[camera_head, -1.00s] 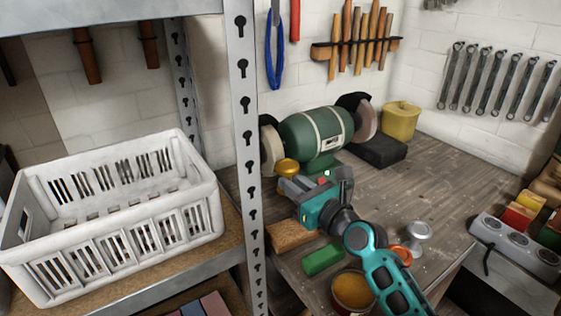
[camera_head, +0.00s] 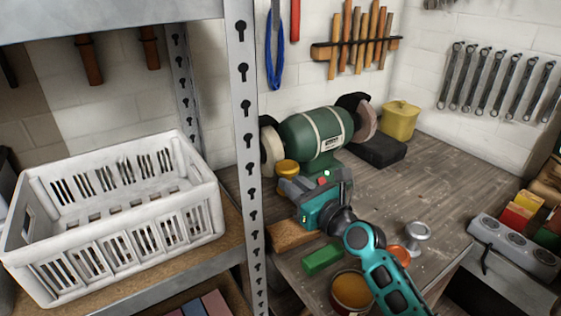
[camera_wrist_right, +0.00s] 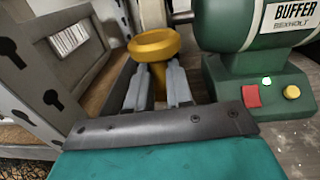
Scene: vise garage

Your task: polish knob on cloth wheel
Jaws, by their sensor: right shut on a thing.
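My right gripper (camera_head: 297,186) is shut on a brass-yellow knob (camera_head: 286,168) by its stem. The right wrist view shows the knob (camera_wrist_right: 152,45) upright between the two fingers, its round cap above them. The pale cloth wheel (camera_head: 268,148) is on the left end of the green buffer (camera_head: 318,134). The wheel (camera_wrist_right: 153,14) appears just behind the knob in the right wrist view. Whether they touch, or whether the wheel is spinning, I cannot tell. A green light (camera_wrist_right: 267,81) glows on the buffer base beside red and yellow buttons. My left gripper is out of view.
A metal shelf post (camera_head: 246,150) and white crate (camera_head: 115,215) stand left. A silver knob (camera_head: 418,231), green bar (camera_head: 322,259), wooden block (camera_head: 291,236) and brown tin (camera_head: 351,291) are near my right arm.

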